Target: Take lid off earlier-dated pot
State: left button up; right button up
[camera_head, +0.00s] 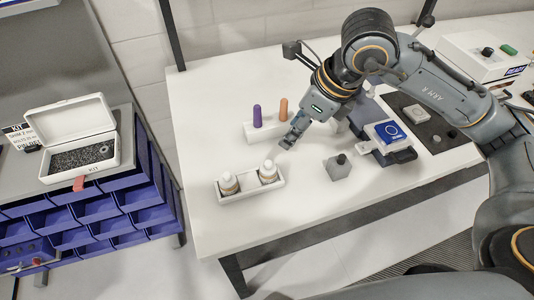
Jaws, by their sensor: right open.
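My right gripper (286,147) is open and empty, reaching down from the upper right. Its fingertips are above and a little to the right of the right pot, apart from it. My left gripper is not in view.
A white holder (262,130) with a purple (257,116) and an orange stick (283,109) stands behind the pots. A grey block with a black knob (338,167) stands to the right. An open white kit box (74,141) sits on the blue-drawer unit at left. The table's front middle is clear.

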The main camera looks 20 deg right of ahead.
jog(key=p, duration=0.1)
send_over(269, 163)
jog(key=s+d, duration=0.1)
jog(key=d, duration=0.1)
notch_tip(269, 163, down, 7)
jog(key=shift+a+f+p, duration=0.15)
jog(key=shift+f+p, duration=0.15)
jog(key=shift+p, duration=0.15)
jog(key=x, duration=0.1)
jog(key=p+x, duration=0.1)
jog(key=x, duration=0.1)
jog(key=shift+s+a+f, duration=0.15)
jog(key=shift+a+f, duration=0.05)
jog(key=shift+f, duration=0.1)
jog(key=shift+a+f, duration=0.1)
jog(key=shift+f, duration=0.3)
jog(key=c, duration=0.9)
